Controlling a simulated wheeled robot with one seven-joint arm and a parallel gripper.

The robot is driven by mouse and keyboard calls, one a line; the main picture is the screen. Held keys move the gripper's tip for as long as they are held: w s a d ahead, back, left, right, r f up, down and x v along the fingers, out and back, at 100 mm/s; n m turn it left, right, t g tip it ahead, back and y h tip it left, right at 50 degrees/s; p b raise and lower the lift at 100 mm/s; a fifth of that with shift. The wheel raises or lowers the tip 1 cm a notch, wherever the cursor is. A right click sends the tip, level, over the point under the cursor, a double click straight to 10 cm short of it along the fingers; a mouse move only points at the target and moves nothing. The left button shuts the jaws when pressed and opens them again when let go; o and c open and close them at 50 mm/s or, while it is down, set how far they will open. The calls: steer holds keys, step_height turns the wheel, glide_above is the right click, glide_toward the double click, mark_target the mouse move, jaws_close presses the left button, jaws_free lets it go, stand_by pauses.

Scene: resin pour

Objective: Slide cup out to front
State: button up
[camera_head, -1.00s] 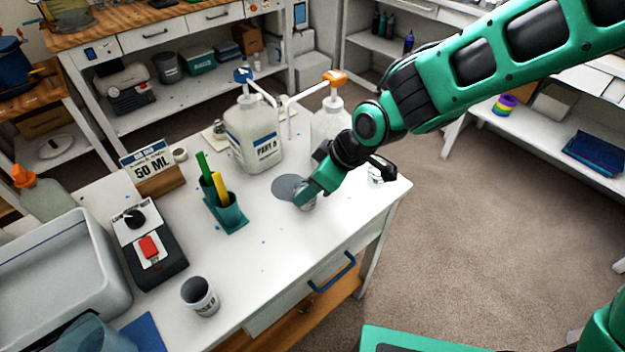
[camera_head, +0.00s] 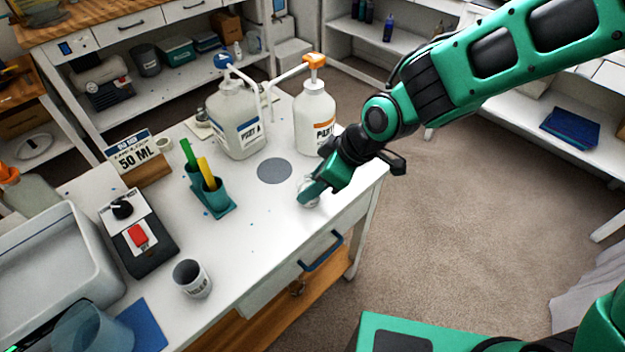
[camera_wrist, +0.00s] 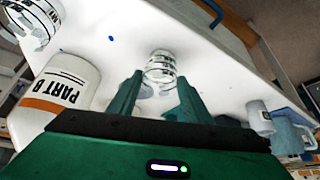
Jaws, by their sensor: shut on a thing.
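A small clear measuring cup (camera_head: 311,200) stands at the front right of the white worktable, partly hidden by my gripper. In the wrist view the cup (camera_wrist: 160,66), with dark printed markings, sits between my green fingertips. My gripper (camera_head: 306,191) is shut on it, reaching down from the right. A grey round spot (camera_head: 274,170) on the tabletop lies bare, behind and left of the cup. The white PART B pump bottle (camera_head: 315,120), with an orange pump, stands behind the gripper. Another white pump bottle (camera_head: 236,122), with a blue pump, stands to its left.
A teal holder (camera_head: 213,197) with green and yellow sticks stands left of the spot. A grey cup (camera_head: 192,278) stands near the front edge. Another clear marked cup (camera_wrist: 36,22) shows in the wrist view. A 50 ML sign (camera_head: 137,158) stands behind; the tabletop between is mostly clear.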

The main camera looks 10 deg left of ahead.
steer(key=o, duration=1.1)
steer(key=shift+c, duration=0.2)
steer(key=w+v, duration=0.1)
steer(key=v, duration=0.9)
steer(key=shift+s+d+r, duration=0.15)
steer(key=shift+s+r, duration=0.2)
steer(key=shift+s, duration=0.1)
